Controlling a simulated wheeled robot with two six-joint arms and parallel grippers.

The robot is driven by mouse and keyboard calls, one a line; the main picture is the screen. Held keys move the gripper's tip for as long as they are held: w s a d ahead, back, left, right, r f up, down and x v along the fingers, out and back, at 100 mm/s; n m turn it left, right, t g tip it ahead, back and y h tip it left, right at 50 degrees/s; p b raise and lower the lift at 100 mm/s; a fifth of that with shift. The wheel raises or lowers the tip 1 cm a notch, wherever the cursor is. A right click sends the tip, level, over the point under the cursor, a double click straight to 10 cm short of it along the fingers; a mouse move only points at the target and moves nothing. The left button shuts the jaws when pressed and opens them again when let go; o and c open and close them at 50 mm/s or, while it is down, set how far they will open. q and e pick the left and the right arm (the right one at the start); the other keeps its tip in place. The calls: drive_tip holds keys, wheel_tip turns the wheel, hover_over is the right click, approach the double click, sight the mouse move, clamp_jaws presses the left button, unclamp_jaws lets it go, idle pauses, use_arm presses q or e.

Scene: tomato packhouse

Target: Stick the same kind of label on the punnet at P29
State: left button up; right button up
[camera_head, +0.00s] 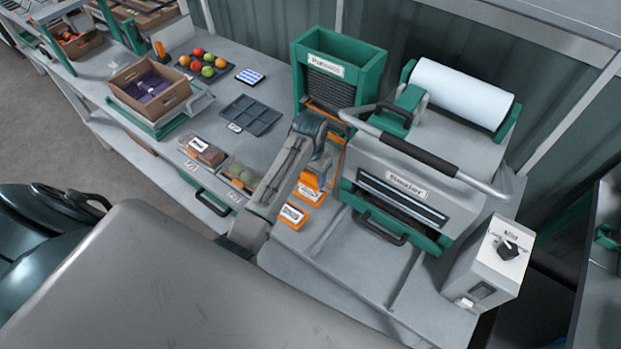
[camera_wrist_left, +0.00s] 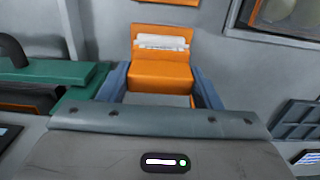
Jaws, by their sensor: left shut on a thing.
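Two clear-lidded punnets stand at the bench's front edge in the head view. The left punnet (camera_head: 203,151) has a white label on its lid; on the right punnet (camera_head: 238,174) I see none. Their small edge tags are too small to read. Two orange label holders with white labels lie on the bench, a nearer one (camera_head: 294,214) and a farther one (camera_head: 311,195). My left gripper (camera_head: 316,180) is shut at the farther holder. In the left wrist view its blue-grey fingers (camera_wrist_left: 160,92) flank an orange block (camera_wrist_left: 162,74) with white labels behind it.
A green punnet bin (camera_head: 338,62) and a sealing machine (camera_head: 398,190) with a film roll stand to the right. A control box (camera_head: 487,262) is at the bench's right end. A dark empty tray (camera_head: 250,115) lies left of my arm, and a tomato tray (camera_head: 184,68) is farther back.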

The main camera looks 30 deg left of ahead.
use_arm(q)
drive_tip(key=shift+r, duration=1.9)
